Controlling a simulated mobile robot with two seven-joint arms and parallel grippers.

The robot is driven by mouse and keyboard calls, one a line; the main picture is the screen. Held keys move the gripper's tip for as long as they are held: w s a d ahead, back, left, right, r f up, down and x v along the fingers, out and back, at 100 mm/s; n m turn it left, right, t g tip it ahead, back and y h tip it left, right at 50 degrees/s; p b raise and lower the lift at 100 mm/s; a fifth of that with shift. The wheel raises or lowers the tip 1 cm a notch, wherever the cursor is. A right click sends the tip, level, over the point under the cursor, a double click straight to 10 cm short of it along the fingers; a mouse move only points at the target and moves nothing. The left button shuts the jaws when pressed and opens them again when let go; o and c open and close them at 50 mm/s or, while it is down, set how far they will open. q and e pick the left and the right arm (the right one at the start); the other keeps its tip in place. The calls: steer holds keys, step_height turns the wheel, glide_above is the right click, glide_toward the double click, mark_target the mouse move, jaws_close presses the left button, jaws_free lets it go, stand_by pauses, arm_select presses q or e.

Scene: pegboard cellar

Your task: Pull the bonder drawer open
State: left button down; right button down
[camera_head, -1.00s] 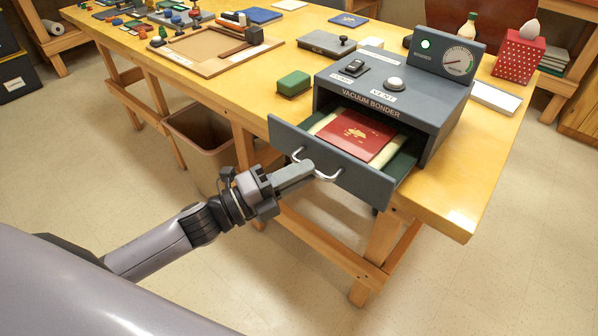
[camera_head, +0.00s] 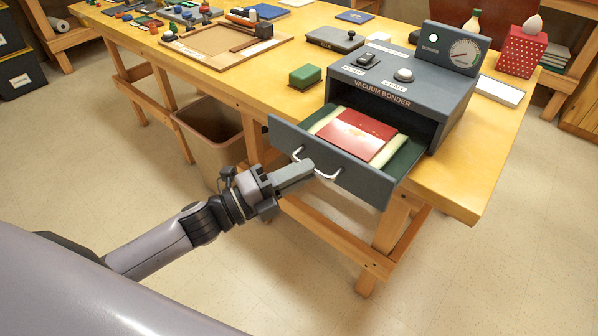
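The grey vacuum bonder (camera_head: 405,95) stands on the wooden table's near right part. Its drawer (camera_head: 330,163) is pulled out well past the front edge of the housing. In the drawer lies a red booklet-like piece (camera_head: 355,135) between pale strips on a green bed. My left gripper (camera_head: 305,170) is at the drawer's metal handle (camera_head: 328,177), its fingers closed around the bar and hiding its middle. My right gripper is out of view.
A green block (camera_head: 305,77) sits left of the bonder. The yellow wooden table (camera_head: 455,190) carries a framed board (camera_head: 215,47) and small tools further back. A brown bin (camera_head: 210,135) stands on the floor below. The floor in front of the drawer is clear.

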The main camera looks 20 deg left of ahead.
arm_select(q)
steer(key=c, duration=1.2)
jaws_free()
steer(key=shift+o, duration=0.2)
steer(key=b+v, duration=0.1)
steer(key=v, duration=0.6)
steer(key=s+f+n+g+y+p, duration=0.2)
steer(key=s+f+n+y, duration=0.3)
steer(key=f+n, duration=0.3)
steer(key=s+f+n+g+y+p, duration=0.2)
steer(key=s+f+n+y, duration=0.4)
steer(key=n, duration=1.1)
step_height(320, 180, down, 3)
steer(key=shift+s+a+p, duration=0.2)
steer(key=shift+s+p, duration=0.15)
steer(key=shift+p, duration=0.1)
